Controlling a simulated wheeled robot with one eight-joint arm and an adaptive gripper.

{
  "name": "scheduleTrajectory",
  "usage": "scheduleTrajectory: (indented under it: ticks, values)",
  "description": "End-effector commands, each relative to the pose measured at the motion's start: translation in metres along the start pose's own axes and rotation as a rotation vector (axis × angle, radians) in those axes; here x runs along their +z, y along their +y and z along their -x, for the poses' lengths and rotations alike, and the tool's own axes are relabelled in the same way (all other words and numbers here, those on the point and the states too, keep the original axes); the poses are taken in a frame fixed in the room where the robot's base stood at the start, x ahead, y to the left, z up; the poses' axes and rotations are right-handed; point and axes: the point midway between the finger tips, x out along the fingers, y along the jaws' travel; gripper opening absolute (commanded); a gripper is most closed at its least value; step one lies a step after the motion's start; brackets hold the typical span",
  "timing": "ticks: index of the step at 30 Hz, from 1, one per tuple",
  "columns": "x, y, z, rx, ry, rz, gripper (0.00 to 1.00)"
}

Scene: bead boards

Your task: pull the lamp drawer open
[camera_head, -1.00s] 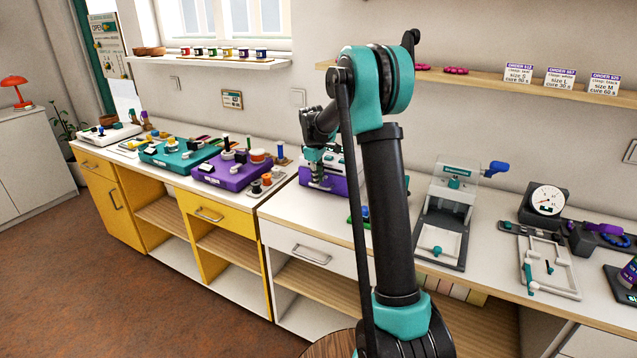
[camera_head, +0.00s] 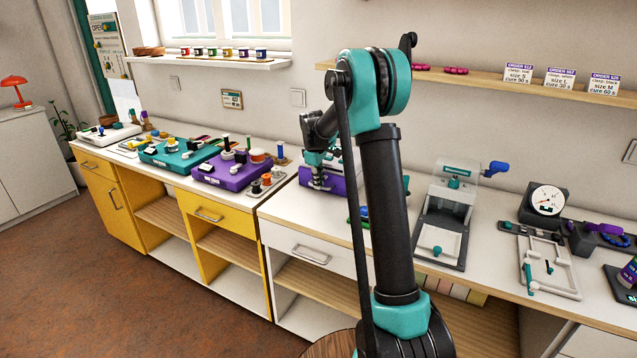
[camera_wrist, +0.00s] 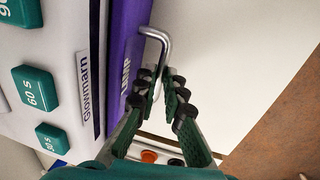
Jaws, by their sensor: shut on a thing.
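The lamp drawer (camera_wrist: 122,55) has a purple front lettered "LAMP" and a bent metal handle (camera_wrist: 165,46) in the wrist view. It belongs to the white unit marked "Glowmarn" (camera_wrist: 75,25). My gripper (camera_wrist: 161,85) has its dark fingers on both sides of the handle and is shut on it; the lower handle is partly hidden between them. In the head view, my gripper (camera_head: 318,160) is at the purple drawer front (camera_head: 325,181), and my arm covers part of the unit. I cannot tell how far the drawer stands out.
Green buttons (camera_wrist: 37,90) marked with seconds sit on the unit. A grey press (camera_head: 442,225) stands to the right. White counter (camera_head: 295,208) is clear in front of the unit.

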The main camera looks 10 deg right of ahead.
Motion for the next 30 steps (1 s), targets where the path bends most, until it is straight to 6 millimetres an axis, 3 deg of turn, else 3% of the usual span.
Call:
scheduleTrajectory:
  ticks: [5, 18, 23, 30]
  values:
    - [-0.001, -0.011, 0.003, 0.000, 0.001, 0.002, 0.00]
    - [-0.004, -0.124, 0.023, -0.001, 0.002, 0.004, 0.00]
    - [-0.003, -0.139, 0.026, 0.000, 0.002, 0.001, 0.00]
    - [-0.003, -0.140, 0.026, 0.000, 0.002, 0.000, 0.00]
